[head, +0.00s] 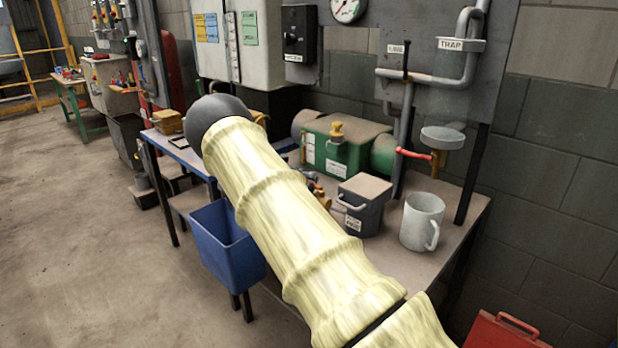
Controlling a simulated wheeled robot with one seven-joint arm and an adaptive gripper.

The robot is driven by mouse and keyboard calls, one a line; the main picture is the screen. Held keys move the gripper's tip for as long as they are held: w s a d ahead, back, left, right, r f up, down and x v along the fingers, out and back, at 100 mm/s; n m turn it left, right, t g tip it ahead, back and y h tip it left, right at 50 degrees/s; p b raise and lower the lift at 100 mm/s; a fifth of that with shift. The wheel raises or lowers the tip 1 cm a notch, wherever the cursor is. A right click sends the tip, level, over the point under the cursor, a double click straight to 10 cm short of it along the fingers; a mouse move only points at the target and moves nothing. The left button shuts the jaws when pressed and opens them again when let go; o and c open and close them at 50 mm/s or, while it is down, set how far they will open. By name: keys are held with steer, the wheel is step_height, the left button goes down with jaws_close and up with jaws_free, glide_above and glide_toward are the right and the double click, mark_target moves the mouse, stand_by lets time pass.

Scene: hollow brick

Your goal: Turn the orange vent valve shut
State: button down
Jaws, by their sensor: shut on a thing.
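My pale, sleeved arm crosses the middle of the head view and hides much of the bench. My gripper (315,184) shows only as small dark parts just past the arm's right edge. It is shut on a small orange part (324,200), which seems to be the orange vent valve. The valve's body and handle angle are mostly hidden by the arm, so I cannot tell how far it is turned.
A grey lidded box (363,208) and a white mug (422,222) stand right of the gripper. Behind is a green tank (335,150) with a brass fitting. A red-handled pipe valve (415,153) hangs at right. A blue bin (226,248) is at the bench front.

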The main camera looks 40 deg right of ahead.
steer(key=shift+w+d+r, duration=0.1)
steer(key=shift+d, duration=0.05)
stand_by(0.3)
steer(key=c, duration=1.5)
jaws_free()
steer(key=shift+w, duration=0.15)
steer(key=shift+c, duration=0.3)
